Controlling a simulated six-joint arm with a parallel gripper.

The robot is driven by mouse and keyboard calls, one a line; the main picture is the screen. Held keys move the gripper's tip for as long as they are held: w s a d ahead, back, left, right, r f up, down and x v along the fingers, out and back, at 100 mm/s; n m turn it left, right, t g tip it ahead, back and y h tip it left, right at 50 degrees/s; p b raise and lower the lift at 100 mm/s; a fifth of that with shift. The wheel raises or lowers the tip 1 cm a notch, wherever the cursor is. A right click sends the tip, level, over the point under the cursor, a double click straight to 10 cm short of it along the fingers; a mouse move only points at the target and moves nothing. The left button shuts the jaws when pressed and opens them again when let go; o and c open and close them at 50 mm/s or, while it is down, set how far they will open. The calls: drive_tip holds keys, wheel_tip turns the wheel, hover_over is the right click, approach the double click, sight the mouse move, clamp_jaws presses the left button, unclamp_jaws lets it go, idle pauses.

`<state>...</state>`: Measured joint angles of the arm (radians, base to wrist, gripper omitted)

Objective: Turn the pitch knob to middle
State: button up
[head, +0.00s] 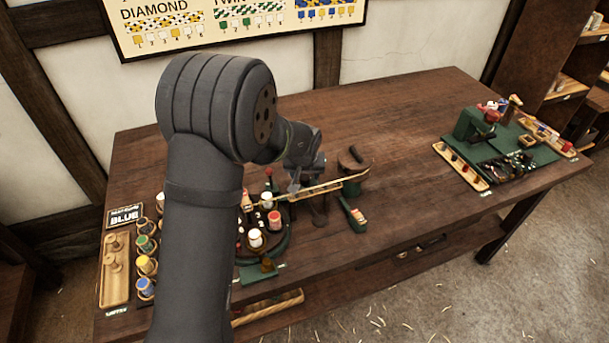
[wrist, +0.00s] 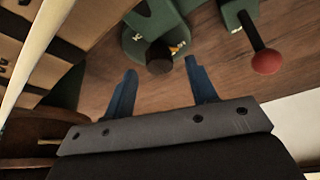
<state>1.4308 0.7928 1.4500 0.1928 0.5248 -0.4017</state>
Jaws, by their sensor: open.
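In the wrist view a dark round knob (wrist: 160,60) stands on a green round base (wrist: 136,48) with small pale and gold marks at its rim. The marks are too small to read, so I cannot tell the knob's setting. My gripper (wrist: 161,72) is open, its two blue fingers apart and empty. The knob appears between the fingertips; I cannot tell whether they are level with it, and no contact shows. In the head view my gripper (head: 304,182) is over the green machine on the table, and the knob cannot be made out there.
A red ball-topped lever (wrist: 266,62) stands right of the knob in the wrist view. In the head view a round carrier with bobbins (head: 256,240), a pale wooden bar (head: 322,190) and a dark drum (head: 352,162) are close by. The table's middle (head: 410,130) is clear.

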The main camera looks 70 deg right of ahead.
drive_tip(key=shift+x, duration=0.8)
drive_tip(key=shift+c, duration=0.2)
drive_tip(key=c, duration=0.9)
drive_tip(key=shift+m, duration=0.3)
drive_tip(key=m+g, duration=0.1)
drive_tip(key=m, duration=0.3)
drive_tip(key=shift+w+a+g, duration=0.1)
drive_tip(key=shift+w+g, duration=0.1)
drive_tip(key=shift+g, duration=0.2)
drive_tip(key=shift+m+g, duration=0.8)
drive_tip(key=shift+m, duration=1.3)
